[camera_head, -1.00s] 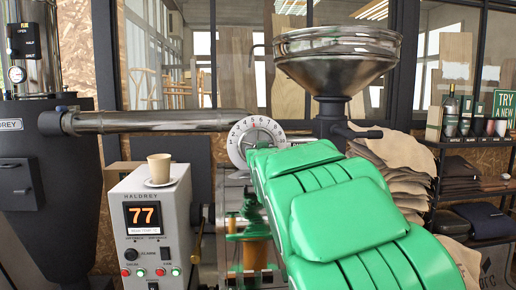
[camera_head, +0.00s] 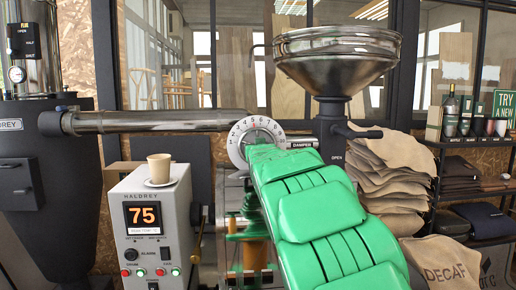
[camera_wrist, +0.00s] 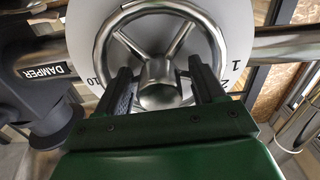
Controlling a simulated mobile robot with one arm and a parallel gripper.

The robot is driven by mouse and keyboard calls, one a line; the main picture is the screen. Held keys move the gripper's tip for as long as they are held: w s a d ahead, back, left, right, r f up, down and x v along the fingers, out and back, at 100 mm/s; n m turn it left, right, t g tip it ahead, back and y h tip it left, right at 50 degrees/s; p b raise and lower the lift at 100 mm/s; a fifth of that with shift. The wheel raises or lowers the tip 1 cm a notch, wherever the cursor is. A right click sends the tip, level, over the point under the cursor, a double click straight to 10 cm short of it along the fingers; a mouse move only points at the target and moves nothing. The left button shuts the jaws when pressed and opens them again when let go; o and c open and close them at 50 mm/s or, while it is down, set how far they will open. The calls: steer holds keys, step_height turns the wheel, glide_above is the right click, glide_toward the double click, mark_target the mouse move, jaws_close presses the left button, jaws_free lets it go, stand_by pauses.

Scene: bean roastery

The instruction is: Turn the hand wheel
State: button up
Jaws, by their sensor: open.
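The hand wheel (camera_wrist: 168,15) is a round silver metal wheel with spokes and a central hub, set in front of a white numbered dial. In the wrist view it fills the upper middle. My gripper (camera_wrist: 158,88) is open, with one dark finger on each side of the hub, close to the wheel; I cannot tell whether it touches. In the head view the numbered dial (camera_head: 240,135) shows at the end of the horizontal pipe, beside a DAMPER label. My green arm covers its lower right and hides the gripper there.
A control box (camera_head: 150,225) reading 75 stands at the left with a paper cup (camera_head: 159,168) on top. A steel funnel hopper (camera_head: 338,60) rises behind my arm. Sacks (camera_head: 390,165) are stacked at the right, beside a shelf. The horizontal pipe (camera_head: 150,121) runs left from the dial.

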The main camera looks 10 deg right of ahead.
steer(key=shift+c, duration=0.5)
steer(key=shift+r, duration=0.1)
jaws_close()
